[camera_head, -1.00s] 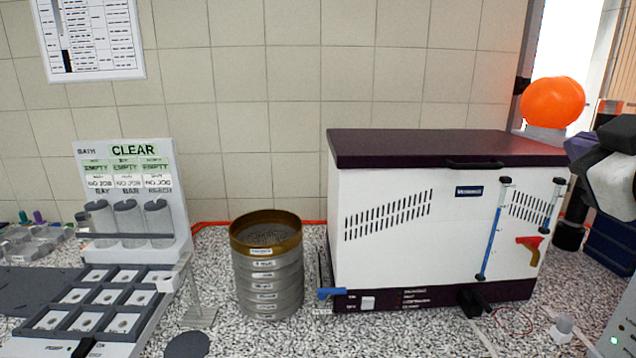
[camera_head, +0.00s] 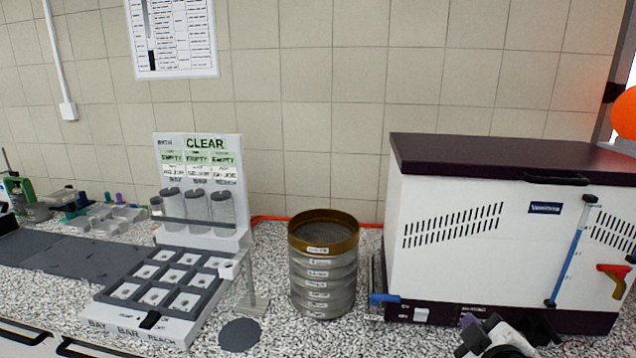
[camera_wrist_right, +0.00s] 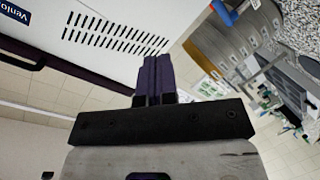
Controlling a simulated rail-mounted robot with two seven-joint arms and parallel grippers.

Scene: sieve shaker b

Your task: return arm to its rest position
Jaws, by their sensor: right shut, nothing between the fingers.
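My right gripper (camera_head: 470,321) shows at the bottom edge of the head view, in front of the lower front of the white shaker cabinet (camera_head: 440,268). In the right wrist view its purple fingers (camera_wrist_right: 154,72) are together and hold nothing. The cabinet's vented front (camera_wrist_right: 110,32) fills the upper left of that view, and the sieve stack (camera_wrist_right: 228,45) lies at the upper right, apart from the fingers. My left gripper is in neither view.
The sieve stack with its brass top ring (camera_head: 323,262) stands left of the cabinet. Further left are a tray of compartments (camera_head: 160,290) and a "CLEAR" sign board (camera_head: 205,142). A dark disc (camera_head: 240,333) lies on the speckled counter. An orange ball (camera_head: 625,113) is at the right edge.

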